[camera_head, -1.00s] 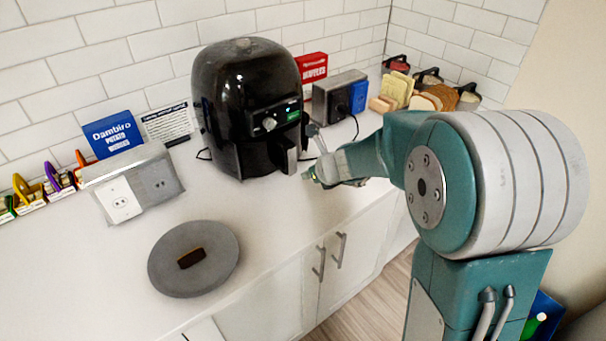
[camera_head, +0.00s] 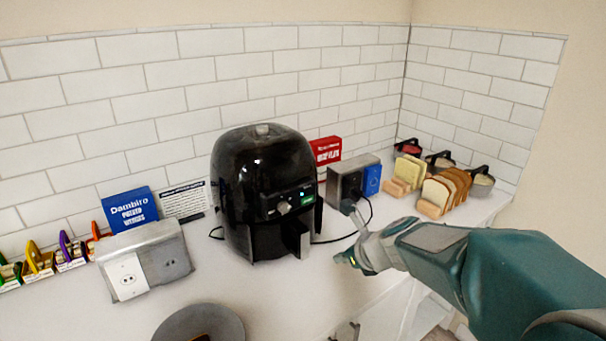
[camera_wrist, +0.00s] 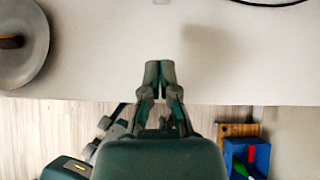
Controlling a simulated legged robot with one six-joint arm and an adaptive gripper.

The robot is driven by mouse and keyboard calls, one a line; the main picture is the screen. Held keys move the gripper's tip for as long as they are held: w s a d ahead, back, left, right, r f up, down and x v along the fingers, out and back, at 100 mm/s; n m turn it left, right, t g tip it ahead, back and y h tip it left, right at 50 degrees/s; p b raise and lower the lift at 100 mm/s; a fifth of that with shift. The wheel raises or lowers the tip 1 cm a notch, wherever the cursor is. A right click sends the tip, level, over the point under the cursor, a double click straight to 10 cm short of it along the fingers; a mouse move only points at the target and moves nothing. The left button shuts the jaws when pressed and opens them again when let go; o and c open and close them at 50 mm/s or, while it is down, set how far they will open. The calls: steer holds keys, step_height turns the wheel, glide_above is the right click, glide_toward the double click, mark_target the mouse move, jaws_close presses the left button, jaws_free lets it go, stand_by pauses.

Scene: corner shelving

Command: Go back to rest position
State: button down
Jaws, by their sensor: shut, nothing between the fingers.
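My gripper (camera_head: 352,260) is to the right of the black air fryer (camera_head: 266,195), above the front part of the white counter and apart from the fryer. In the wrist view my gripper (camera_wrist: 160,68) points at the counter top, its two fingertips together with nothing between them. The air fryer's drawer handle faces the front, and a small green light shows on its panel.
A grey round plate (camera_head: 232,318) with a dark brown item lies at the front left. Outlet boxes (camera_head: 165,262), a blue box (camera_head: 128,210), a red box (camera_head: 326,150) and bread slices (camera_head: 452,186) line the back. A blue bin (camera_wrist: 262,157) stands on the floor.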

steer(key=s+d+r+n+g+h, duration=0.1)
steer(key=s+r+n+h, duration=0.1)
steer(key=s+n, duration=1)
steer(key=s+d+r+n+g+h, duration=0.1)
steer(key=s+d+r+n+h, duration=0.1)
steer(key=s+n, duration=0.9)
steer(key=n, duration=0.5)
steer(key=shift+s+n+h, duration=0.4)
